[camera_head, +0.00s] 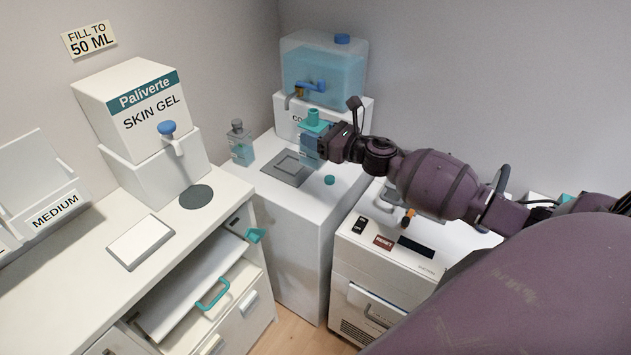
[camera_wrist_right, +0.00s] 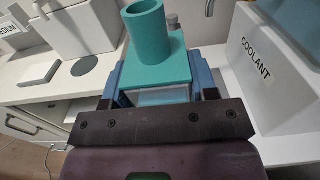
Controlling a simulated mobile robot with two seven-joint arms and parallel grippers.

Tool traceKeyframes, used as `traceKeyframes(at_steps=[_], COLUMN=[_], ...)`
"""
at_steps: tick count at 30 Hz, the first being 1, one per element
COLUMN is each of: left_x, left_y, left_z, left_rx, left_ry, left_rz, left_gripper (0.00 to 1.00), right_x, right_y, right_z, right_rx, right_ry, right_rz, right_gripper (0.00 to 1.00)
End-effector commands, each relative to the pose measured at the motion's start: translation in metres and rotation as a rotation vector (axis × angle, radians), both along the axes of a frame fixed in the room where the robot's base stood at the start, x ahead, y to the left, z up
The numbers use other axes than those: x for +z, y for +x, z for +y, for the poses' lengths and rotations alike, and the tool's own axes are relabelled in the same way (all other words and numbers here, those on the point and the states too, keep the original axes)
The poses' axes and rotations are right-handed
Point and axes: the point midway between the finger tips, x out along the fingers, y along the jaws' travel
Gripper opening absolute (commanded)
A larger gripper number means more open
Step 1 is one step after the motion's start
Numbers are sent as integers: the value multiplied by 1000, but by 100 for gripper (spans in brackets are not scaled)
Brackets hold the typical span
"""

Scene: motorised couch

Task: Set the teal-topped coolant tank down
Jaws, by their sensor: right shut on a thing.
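The teal-topped coolant tank (camera_head: 312,125) is a small clear-blue tank with a teal lid and an open teal neck. My right gripper (camera_head: 322,146) is shut on it, over the back white cabinet. In the right wrist view the teal top (camera_wrist_right: 158,66) stands upright between the blue finger pads of the right gripper (camera_wrist_right: 158,85). Whether the tank's bottom touches the cabinet top I cannot tell. A grey square plate (camera_head: 287,168) lies on the cabinet top, to the left of and in front of the tank. My left gripper is not in view.
A grey-capped bottle (camera_head: 241,143) stands left of the plate. A round teal cap (camera_head: 329,180) lies on the cabinet (camera_head: 312,215). The coolant dispenser (camera_head: 323,75) stands behind. A reset machine (camera_head: 385,265) is at right; a skin gel dispenser (camera_head: 140,115) is at left.

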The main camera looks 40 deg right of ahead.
Motion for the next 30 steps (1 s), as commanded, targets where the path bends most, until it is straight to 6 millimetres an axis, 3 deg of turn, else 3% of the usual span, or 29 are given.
traceKeyframes(at_steps=[6, 12, 19, 25, 30], left_x=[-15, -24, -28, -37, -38], left_y=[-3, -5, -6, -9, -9], left_z=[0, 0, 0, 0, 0], left_rx=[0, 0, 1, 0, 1], left_ry=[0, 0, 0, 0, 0], left_rz=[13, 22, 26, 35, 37], left_gripper=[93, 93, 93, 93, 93], right_x=[-51, -84, -99, -127, -138], right_y=[0, 0, 1, 1, 1], right_z=[1, 0, 0, 0, 0], right_rx=[-1, 0, 1, 0, 1], right_ry=[6, 2, 0, 2, -1], right_rz=[1, 0, -3, 0, -4], right_gripper=[14, 14, 14, 14, 14])
